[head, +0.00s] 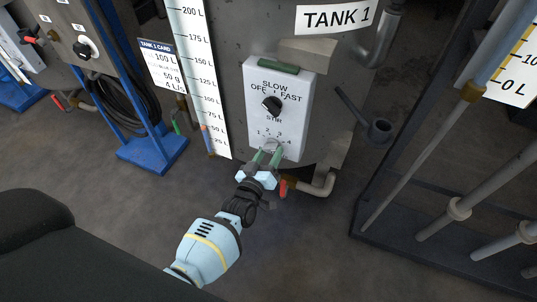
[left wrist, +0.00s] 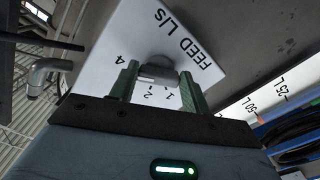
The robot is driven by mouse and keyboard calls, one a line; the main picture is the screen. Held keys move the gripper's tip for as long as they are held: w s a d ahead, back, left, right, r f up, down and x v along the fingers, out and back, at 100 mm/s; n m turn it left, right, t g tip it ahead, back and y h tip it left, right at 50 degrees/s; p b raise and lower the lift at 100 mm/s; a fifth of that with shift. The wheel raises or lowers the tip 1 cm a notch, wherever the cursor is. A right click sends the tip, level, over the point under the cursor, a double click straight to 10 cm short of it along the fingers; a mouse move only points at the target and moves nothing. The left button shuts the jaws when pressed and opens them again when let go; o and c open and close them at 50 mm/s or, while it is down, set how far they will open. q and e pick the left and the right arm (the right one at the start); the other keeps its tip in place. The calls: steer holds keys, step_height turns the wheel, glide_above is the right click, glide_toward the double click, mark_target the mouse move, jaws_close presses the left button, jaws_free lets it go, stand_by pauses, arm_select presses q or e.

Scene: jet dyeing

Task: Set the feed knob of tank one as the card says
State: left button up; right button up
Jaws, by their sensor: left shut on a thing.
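The control box (head: 251,125) of tank one (head: 235,40) carries a grey feed knob (head: 272,145) under a dial marked 1 to 4. In the left wrist view the knob (left wrist: 157,70) sits between the green fingers, beside the words FEED L/S. My left gripper (head: 268,157) is shut on this knob. The fingers hide part of the knob, and I cannot tell which number it points to. The tank 1 card (head: 163,66) hangs left of the tank; its last line appears to read 4 L/s. My right gripper is not in view.
A black stir knob (head: 271,106) sits above the feed knob on the box. A red-handled valve and pipe (head: 318,187) are below right of my gripper. A dark funnel-like ladle (head: 378,130) is at the right. A blue stand (head: 152,150) with coiled hose is at the left.

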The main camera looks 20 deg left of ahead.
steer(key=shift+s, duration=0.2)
arm_select(q)
steer(key=o, duration=1)
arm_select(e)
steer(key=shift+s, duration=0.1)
arm_select(q)
steer(key=s+p, duration=0.1)
steer(key=s, duration=0.7)
steer(key=shift+a+p, duration=0.15)
steer(key=shift+p, duration=0.25)
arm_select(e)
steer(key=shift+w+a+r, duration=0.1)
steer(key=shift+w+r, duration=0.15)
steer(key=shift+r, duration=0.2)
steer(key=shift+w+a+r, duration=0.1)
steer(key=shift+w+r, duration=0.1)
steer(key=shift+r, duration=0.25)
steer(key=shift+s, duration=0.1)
